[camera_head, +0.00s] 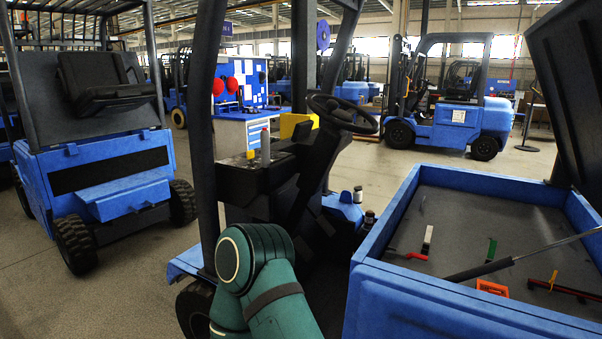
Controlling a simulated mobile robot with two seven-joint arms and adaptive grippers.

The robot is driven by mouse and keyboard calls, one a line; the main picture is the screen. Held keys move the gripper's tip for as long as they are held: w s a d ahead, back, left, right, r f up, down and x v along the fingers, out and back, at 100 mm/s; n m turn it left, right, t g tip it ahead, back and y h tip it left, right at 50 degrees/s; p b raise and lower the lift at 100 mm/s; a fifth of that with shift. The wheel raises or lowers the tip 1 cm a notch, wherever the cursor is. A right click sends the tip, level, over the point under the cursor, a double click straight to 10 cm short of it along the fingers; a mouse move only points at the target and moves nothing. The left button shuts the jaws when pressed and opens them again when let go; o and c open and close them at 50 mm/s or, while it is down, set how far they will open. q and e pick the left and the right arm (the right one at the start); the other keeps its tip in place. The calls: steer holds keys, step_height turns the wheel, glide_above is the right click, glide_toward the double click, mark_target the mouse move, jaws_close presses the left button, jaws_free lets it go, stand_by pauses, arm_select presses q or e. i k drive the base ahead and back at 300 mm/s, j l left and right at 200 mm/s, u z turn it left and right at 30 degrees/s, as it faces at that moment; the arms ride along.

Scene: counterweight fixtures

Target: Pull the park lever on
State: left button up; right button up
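A short upright grey-white lever (265,146) stands on the dark console (262,178) of the near forklift, left of its steering wheel (343,113). I cannot tell for certain that this is the park lever, and its position is hard to read at this size. A green rounded arm link of mine fills the bottom middle, in front of and below the console. Neither of my grippers shows in the head view, and no contact with the lever is visible.
A dark post (205,140) rises just left of the console. An open blue compartment (440,300) at the right holds several small coloured parts and a strut (500,264). Another blue forklift (100,170) stands at the left. Open floor (130,290) lies between the forklifts.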

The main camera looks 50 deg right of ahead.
mark_target(265, 137)
steer(key=z, duration=1.35)
